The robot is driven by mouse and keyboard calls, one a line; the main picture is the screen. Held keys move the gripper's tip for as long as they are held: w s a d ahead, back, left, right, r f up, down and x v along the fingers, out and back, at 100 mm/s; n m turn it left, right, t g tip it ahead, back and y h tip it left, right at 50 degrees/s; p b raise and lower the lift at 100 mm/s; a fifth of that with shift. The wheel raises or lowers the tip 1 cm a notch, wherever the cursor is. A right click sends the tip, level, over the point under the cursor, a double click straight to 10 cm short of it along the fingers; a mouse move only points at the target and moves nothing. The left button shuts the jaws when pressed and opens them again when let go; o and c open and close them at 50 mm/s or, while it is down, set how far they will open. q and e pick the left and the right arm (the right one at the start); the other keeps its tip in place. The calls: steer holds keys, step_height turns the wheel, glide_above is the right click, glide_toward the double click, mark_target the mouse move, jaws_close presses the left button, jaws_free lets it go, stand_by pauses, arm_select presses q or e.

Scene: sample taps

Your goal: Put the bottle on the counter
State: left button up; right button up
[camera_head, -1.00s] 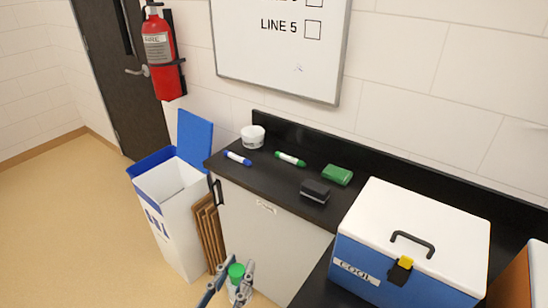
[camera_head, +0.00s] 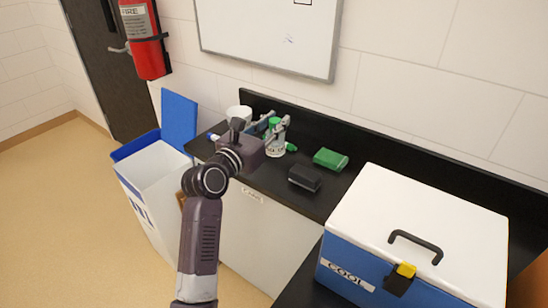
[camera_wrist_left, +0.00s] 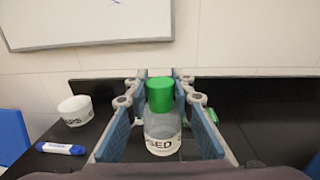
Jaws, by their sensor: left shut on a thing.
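The bottle (camera_head: 274,140) is small and clear with a green cap and a white label. My left gripper (camera_head: 270,127) is shut on it, a finger on each side. In the left wrist view the bottle (camera_wrist_left: 161,120) stands upright between the fingers (camera_wrist_left: 160,105). The black counter (camera_head: 262,177) runs along the wall, and the bottle is over its left part. I cannot tell whether the bottle's base touches the counter. My right gripper is not in view.
A white tub (camera_head: 238,112) and a blue marker (camera_wrist_left: 62,148) are left of the bottle. A green marker (camera_head: 291,147) is partly hidden behind it. A black eraser (camera_head: 304,177), a green sponge (camera_head: 330,159) and a cooler (camera_head: 420,225) are to the right.

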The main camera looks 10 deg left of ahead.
arm_select(q)
steer(key=w+r+h+b, duration=0.1)
steer(key=w+r, duration=0.4)
steer(key=r, duration=0.3)
steer(key=shift+m+g, duration=0.3)
steer(key=shift+m, duration=0.1)
steer(key=f+b, duration=0.1)
steer(key=f, duration=1.1)
steer(key=f+b, duration=0.1)
steer(key=f, duration=0.5)
steer(key=shift+w+d+f+b, duration=0.2)
steer(key=shift+d+f+b, duration=0.1)
steer(key=shift+f+b, duration=0.1)
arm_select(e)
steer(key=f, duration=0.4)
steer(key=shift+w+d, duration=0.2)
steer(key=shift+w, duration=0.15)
arm_select(q)
steer(key=o, duration=1.1)
steer(key=shift+f, duration=0.1)
